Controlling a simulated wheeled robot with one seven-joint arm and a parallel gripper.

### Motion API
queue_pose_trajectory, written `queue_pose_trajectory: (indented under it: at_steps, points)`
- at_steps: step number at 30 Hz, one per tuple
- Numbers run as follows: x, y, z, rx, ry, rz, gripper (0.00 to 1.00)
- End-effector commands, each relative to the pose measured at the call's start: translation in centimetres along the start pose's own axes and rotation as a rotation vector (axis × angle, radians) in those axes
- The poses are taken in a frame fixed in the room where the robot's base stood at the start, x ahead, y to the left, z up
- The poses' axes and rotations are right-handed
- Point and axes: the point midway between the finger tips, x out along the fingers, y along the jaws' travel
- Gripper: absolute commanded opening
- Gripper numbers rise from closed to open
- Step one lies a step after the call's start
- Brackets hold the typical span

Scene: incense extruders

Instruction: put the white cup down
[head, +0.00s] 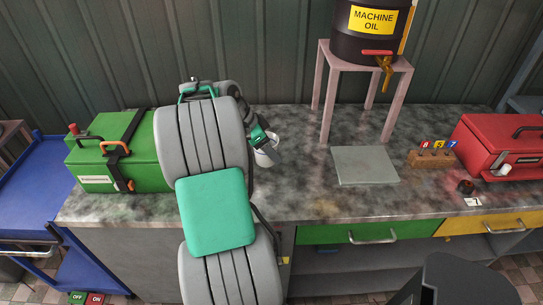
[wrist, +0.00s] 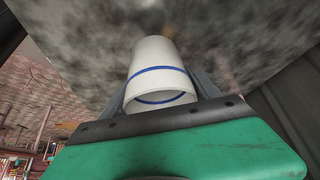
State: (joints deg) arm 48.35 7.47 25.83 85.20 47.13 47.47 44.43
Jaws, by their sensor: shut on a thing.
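The white cup (wrist: 158,62) with a blue stripe is between the fingers of my gripper (wrist: 165,105) in the wrist view. My gripper is shut on it. In the head view the cup (head: 267,154) shows at the tip of my gripper (head: 262,146), over the stone counter (head: 300,190), to the right of my arm. The cup looks tilted in the head view. I cannot tell whether its base touches the counter. Part of it is hidden behind my gripper.
A grey plate (head: 364,166) lies right of the cup, before a pink stand (head: 325,95) carrying a machine oil drum (head: 370,35). A wooden block (head: 432,159) and a red box (head: 500,145) are farther right. A green box (head: 125,155) is left. Counter between cup and plate is clear.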

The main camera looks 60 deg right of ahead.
Motion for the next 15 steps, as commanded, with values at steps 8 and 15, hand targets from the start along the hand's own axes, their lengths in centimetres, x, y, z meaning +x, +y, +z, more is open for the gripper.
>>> queue_pose_trajectory:
  at_steps: [8,15]
  points:
    - [3.7,-0.2,1.0,0.001,0.000,0.002,0.20]
    - [4.0,-0.3,1.2,0.003,0.001,-0.001,0.20]
